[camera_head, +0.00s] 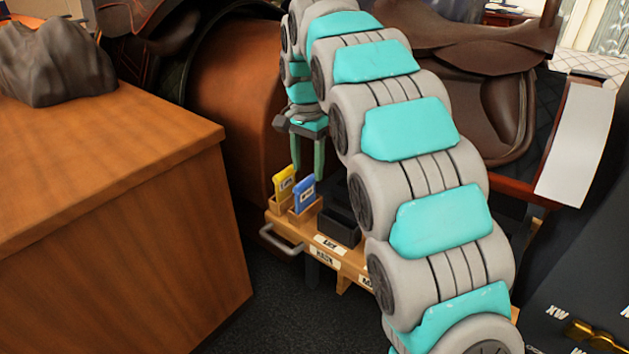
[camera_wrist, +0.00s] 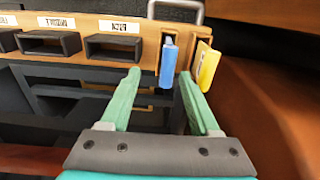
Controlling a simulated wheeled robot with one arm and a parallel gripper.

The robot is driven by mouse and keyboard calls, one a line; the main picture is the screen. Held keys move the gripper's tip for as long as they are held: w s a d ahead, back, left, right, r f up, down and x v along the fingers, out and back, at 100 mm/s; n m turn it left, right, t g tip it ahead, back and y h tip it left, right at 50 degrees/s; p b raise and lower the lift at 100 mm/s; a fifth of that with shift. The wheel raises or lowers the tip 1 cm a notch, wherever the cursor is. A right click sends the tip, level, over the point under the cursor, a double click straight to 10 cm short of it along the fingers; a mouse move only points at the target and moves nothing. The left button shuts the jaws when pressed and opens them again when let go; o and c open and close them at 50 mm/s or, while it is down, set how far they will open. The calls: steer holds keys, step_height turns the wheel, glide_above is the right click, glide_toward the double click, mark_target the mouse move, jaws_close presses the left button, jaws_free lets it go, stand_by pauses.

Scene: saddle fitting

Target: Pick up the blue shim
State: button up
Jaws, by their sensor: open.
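The blue shim (camera_head: 304,191) stands upright in a small wooden holder on the rack in the head view. In the wrist view the blue shim (camera_wrist: 168,62) shows past the fingertips, between their lines but nearer the right finger. A yellow shim (camera_head: 284,184) stands beside it to the left; in the wrist view the yellow shim (camera_wrist: 207,68) is to the right of the blue one. My gripper (camera_head: 307,172) is open and empty, its fingers pointing down close to the blue shim. In the wrist view my gripper (camera_wrist: 161,73) has its two green fingers spread apart.
The wooden rack (camera_head: 352,262) has a metal handle (camera_head: 281,240) and labels on its front edge. A black slot box (camera_head: 340,221) sits right of the shims. A wooden cabinet (camera_head: 110,200) stands at left with a dark rock-like lump (camera_head: 58,60). Saddles (camera_head: 480,80) stand behind.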

mark_target(305, 181)
steer(key=shift+w+a, duration=0.2)
steer(key=shift+w, duration=0.3)
steer(key=shift+w+f, duration=0.1)
steer(key=shift+f, duration=0.1)
step_height(305, 181, down, 7)
steer(key=shift+a+f+p, duration=0.15)
steer(key=shift+f+p, duration=0.05)
steer(key=shift+p, duration=0.2)
jaws_close()
